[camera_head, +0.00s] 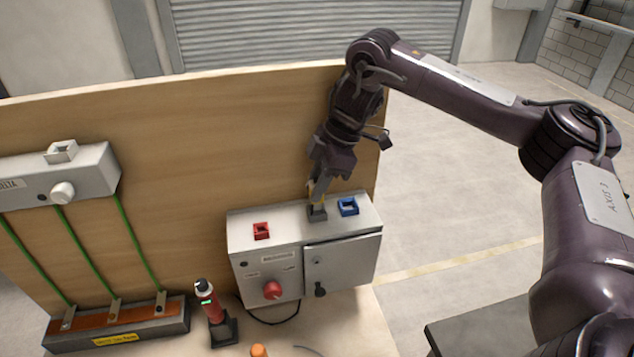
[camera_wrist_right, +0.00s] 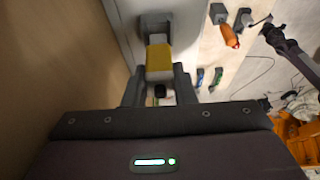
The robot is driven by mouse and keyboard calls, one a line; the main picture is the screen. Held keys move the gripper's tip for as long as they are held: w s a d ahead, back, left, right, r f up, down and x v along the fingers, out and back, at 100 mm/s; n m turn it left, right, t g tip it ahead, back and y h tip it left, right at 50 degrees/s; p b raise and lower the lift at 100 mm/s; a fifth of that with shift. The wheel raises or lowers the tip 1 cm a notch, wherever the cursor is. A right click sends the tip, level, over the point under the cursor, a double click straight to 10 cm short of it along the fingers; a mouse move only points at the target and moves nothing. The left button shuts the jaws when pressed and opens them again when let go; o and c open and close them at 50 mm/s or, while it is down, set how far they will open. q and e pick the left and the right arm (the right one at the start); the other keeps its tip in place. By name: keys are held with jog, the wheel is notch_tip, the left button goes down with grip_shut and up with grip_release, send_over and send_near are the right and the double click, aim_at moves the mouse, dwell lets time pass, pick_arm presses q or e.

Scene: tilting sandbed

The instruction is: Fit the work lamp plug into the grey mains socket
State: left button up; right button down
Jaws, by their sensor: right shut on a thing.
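My right gripper (camera_head: 318,190) is shut on the yellow plug (camera_wrist_right: 160,62) and points down over the top of the control box. The grey mains socket (camera_head: 317,213) is on the box top, directly below the fingers. In the right wrist view, the grey socket (camera_wrist_right: 155,20) is just past the plug's pale front end, roughly in line with it. Whether the plug touches or enters the socket I cannot tell. In the head view, the fingers mostly hide the plug. In the wrist view, a dark arm part at upper right may be my left arm; its jaws are unclear.
A red socket (camera_head: 261,231) and a blue socket (camera_head: 348,206) flank the grey one on the grey control box (camera_head: 270,262). A wooden board (camera_head: 210,130) rises close behind. A red torch (camera_head: 209,301) in a black stand and a unit with green wires (camera_head: 70,180) are left.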

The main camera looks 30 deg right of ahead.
jog(key=shift+f+b, duration=0.4)
jog(key=shift+f, duration=0.7)
dwell(0.3)
jog(key=shift+f, duration=0.25)
jog(key=c, duration=0.6)
grip_release()
jog(key=shift+c, duration=0.2)
jog(key=shift+r, duration=0.1)
notch_tip(320, 180, up, 3)
jog(key=shift+f+p, duration=0.15)
jog(key=shift+p, duration=1)
jog(key=shift+r, duration=2.6)
jog(key=shift+s+f, duration=0.1)
